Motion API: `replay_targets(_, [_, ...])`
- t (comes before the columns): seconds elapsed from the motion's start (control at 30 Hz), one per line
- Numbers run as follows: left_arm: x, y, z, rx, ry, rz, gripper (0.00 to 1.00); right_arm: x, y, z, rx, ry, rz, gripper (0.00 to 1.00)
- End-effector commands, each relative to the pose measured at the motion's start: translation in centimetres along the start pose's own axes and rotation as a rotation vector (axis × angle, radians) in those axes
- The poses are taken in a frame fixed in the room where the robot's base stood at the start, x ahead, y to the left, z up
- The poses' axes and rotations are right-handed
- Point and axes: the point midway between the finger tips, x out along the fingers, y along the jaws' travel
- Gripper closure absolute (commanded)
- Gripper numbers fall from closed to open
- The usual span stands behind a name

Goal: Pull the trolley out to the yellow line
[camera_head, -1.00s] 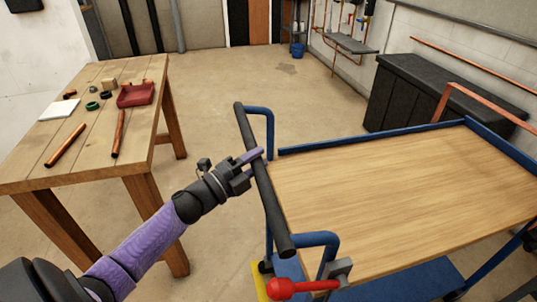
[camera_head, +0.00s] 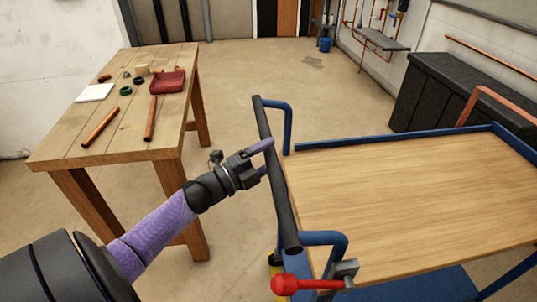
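The trolley has a wooden top (camera_head: 400,195) with blue edges, and fills the right of the head view. Its dark push handle (camera_head: 273,170) is on blue brackets at its left end. A red-knobbed lever (camera_head: 285,285) is at its near left corner. A small yellow patch (camera_head: 273,261) shows on the floor by that corner, mostly hidden; I cannot tell whether it is the line. My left gripper (camera_head: 268,158) is at the left side of the handle, its purple fingers spread; they are not closed around the bar. My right gripper is out of view.
A wooden workbench (camera_head: 135,130) with copper pipes, a red tray (camera_head: 167,82) and small parts stands at the left. A long black chest (camera_head: 450,95) is against the right wall. The floor (camera_head: 255,70) between bench and chest is clear.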

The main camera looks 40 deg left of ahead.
Motion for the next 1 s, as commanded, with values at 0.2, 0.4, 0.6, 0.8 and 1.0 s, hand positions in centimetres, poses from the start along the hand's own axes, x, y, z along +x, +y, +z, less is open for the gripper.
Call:
replay_targets(0.2, [-0.1,-0.1,0.0,0.000,0.001,-0.002,0.24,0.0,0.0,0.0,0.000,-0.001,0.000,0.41])
replay_targets(0.4, [-3.3,-0.1,0.0,-0.003,-0.001,0.002,0.24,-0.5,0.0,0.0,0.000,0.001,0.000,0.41])
replay_targets(0.6, [-8.0,0.0,0.0,-0.001,-0.004,0.002,0.24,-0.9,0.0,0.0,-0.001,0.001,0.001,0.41])
replay_targets(0.8, [-9.9,0.0,0.0,0.001,-0.001,0.000,0.24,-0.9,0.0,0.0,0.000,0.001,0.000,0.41])
replay_targets(1.0, [-10.0,0.0,0.0,0.001,-0.001,-0.001,0.24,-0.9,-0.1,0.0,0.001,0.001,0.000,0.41])
